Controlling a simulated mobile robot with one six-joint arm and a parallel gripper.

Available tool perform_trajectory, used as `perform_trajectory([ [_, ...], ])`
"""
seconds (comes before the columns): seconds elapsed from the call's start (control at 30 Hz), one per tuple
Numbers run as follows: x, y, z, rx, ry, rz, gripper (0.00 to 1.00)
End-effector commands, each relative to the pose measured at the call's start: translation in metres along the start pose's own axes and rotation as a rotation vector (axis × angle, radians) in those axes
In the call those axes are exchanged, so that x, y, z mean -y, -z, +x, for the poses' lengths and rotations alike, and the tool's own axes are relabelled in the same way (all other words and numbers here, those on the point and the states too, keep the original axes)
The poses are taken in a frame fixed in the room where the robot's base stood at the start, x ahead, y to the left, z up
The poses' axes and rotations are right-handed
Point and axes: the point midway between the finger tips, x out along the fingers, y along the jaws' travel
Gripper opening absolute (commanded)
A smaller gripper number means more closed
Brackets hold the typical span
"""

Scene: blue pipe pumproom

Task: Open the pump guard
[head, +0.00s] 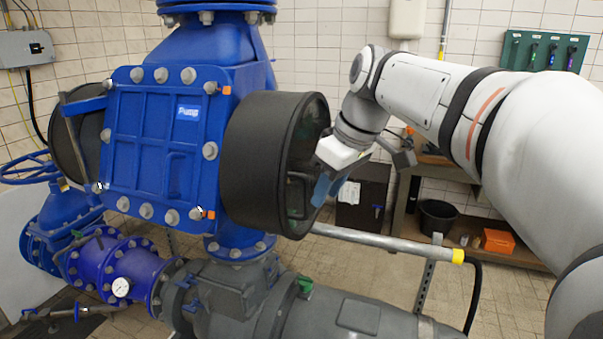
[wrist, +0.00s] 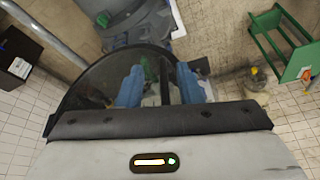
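The pump guard (head: 265,150) is a round black drum-like cover on the right side of the blue pump (head: 160,140). Its dark, see-through round face (head: 308,135) is turned right, with a dark handle (head: 294,195) low on it. The face also shows in the wrist view (wrist: 85,90). My gripper (head: 322,188) is in front of the face, close to the handle. In the wrist view my gripper (wrist: 160,88) has its two blue fingers apart, with a dark bar (wrist: 166,80) showing between them. I cannot tell whether the fingers touch the handle.
A grey horizontal pipe (head: 385,240) with a yellow end runs below right of the guard. Beyond it a bench shelf holds a black bucket (head: 438,216) and an orange box (head: 498,240). A green rack (wrist: 282,42) is at right in the wrist view.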

Motion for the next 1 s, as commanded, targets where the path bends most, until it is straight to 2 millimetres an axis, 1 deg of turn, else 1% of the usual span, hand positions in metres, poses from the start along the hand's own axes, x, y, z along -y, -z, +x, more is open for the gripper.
perform_trajectory([
  [0.03, -0.001, 0.016, -0.013, -0.010, 0.012, -0.047, 0.32],
  [0.1, 0.000, 0.028, -0.021, -0.020, 0.025, -0.098, 0.32],
  [0.17, 0.001, 0.033, -0.024, -0.025, 0.033, -0.123, 0.32],
  [0.23, 0.001, 0.036, -0.022, -0.027, 0.037, -0.138, 0.32],
  [0.37, 0.003, 0.036, -0.005, -0.027, 0.038, -0.141, 0.32],
  [0.6, 0.004, 0.037, 0.033, -0.026, 0.038, -0.139, 0.32],
  [0.7, 0.004, 0.038, 0.044, -0.027, 0.036, -0.140, 0.32],
  [0.83, 0.005, 0.038, 0.051, -0.028, 0.035, -0.140, 0.32],
  [1.0, 0.004, 0.038, 0.053, -0.029, 0.034, -0.140, 0.32],
])
